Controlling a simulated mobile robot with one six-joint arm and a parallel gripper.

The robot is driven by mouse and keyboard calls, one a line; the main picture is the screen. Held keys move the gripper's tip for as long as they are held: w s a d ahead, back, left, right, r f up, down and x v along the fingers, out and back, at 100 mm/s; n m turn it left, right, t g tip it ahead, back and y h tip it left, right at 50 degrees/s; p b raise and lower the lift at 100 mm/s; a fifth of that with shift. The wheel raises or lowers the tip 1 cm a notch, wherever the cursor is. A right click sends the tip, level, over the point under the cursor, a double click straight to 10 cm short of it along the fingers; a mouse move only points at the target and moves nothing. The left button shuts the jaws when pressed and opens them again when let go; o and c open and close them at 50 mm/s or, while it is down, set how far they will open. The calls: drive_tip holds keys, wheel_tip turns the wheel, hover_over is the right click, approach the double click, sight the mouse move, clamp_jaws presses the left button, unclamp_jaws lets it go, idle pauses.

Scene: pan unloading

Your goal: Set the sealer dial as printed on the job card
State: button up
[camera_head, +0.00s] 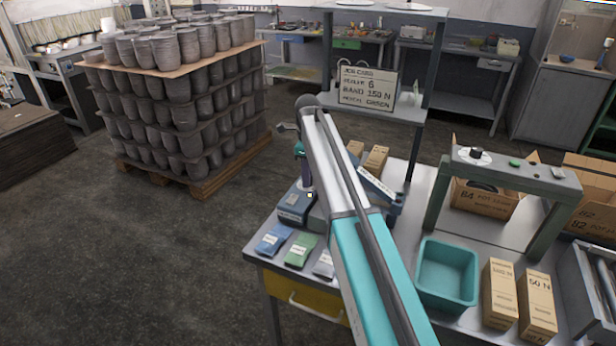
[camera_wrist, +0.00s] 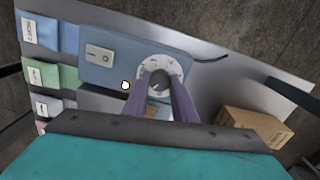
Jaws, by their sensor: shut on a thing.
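The sealer (camera_wrist: 112,62) is a blue box with a rocker switch (camera_wrist: 98,53); part of it also shows in the head view (camera_head: 293,207). Its dial (camera_wrist: 174,68) is a pale disc with marks around a dark central knob (camera_wrist: 159,83). My gripper (camera_wrist: 160,84) has its two purple fingers shut on that knob. The marks are too small to read, so the setting cannot be told. In the head view my gripper (camera_head: 304,170) is over the sealer, and my arm hides much of it. The job card (camera_head: 368,87) stands on a raised shelf; its sealer line appears to read 6.
Blue, green and grey labelled packets (camera_head: 299,250) lie along the bench's front left. Small cartons (camera_head: 376,158) stand behind the sealer. A teal bin (camera_head: 447,273), more cartons (camera_head: 500,294) and a green-grey frame (camera_head: 513,172) are to the right. Stacked pots (camera_head: 180,95) stand on a pallet at left.

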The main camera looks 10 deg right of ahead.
idle(0.3)
drive_tip(key=o, duration=1)
drive_tip(key=shift+o, duration=0.2)
drive_tip(key=shift+r, duration=0.1)
wheel_tip(320, 180, up, 14)
drive_tip(key=b, duration=0.3)
drive_tip(key=shift+f, duration=0.2)
